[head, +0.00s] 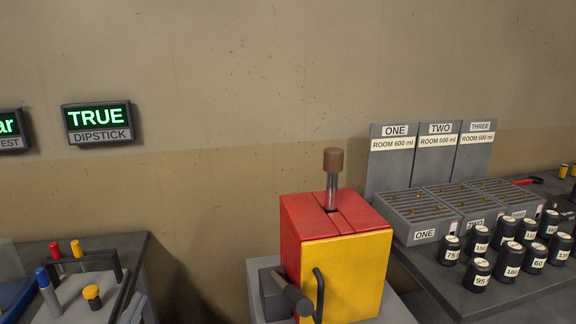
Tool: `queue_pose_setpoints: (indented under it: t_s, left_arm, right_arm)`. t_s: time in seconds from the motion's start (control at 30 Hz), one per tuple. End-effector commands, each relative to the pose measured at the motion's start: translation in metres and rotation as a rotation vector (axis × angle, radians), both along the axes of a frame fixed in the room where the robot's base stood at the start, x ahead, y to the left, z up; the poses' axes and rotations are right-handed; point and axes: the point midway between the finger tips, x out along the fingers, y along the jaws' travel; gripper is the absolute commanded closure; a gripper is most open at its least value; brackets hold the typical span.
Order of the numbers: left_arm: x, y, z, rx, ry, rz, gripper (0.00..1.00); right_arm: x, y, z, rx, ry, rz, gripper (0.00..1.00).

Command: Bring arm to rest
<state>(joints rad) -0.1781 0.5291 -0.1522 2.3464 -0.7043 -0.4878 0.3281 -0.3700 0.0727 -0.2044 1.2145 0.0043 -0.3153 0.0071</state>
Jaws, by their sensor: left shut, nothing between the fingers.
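My left gripper (127,299) shows at the lower left edge of the picture as dark, slanted parts beside the grey caddy. It looks shut and empty, and its arm is mostly out of the frame. My right gripper is not in view. A red and yellow box (357,275) stands at the bottom middle with a brown-topped metal rod (332,180) upright in its top. It has a dark handle and a grey block with a dark cylinder at its left. A lit sign (97,122) on the wall reads TRUE, DIPSTICK.
The grey caddy (70,300) holds blue, red and yellow pegs on a dark table at left. At right, grey racks (425,220) labelled ONE and TWO stand on a table with several numbered black weights (480,271).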

Motion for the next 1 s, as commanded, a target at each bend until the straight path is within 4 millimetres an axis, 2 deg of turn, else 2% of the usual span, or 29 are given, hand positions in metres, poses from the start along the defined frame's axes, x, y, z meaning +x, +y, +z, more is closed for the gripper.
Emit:
queue_pose_setpoints:
  t_s: [0.03,0.13,0.27,0.3,0.4,0.5,0.7,1.0]
  left_arm:
    - [-0.008,0.008,-0.030,-0.073,0.094,0.057,1.00]
    - [-0.029,0.019,-0.088,-0.190,0.286,0.160,1.00]
    - [-0.068,0.019,-0.160,-0.306,0.539,0.258,1.00]
    - [-0.083,0.016,-0.181,-0.335,0.617,0.281,1.00]
    - [-0.123,0.004,-0.226,-0.401,0.809,0.324,1.00]
    - [-0.160,-0.011,-0.259,-0.445,0.969,0.346,1.00]
    - [-0.214,-0.035,-0.292,-0.491,1.181,0.355,1.00]
    - [-0.274,-0.067,-0.316,-0.535,1.405,0.340,1.00]
  right_arm:
    - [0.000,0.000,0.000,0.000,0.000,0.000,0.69]
    - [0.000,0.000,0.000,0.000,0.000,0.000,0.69]
    - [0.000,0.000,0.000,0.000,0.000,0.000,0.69]
    - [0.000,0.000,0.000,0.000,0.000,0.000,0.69]
    - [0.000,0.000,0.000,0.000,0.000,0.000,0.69]
    - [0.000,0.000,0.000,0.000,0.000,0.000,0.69]
    - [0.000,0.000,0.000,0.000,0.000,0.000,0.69]
    - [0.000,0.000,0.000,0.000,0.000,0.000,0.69]
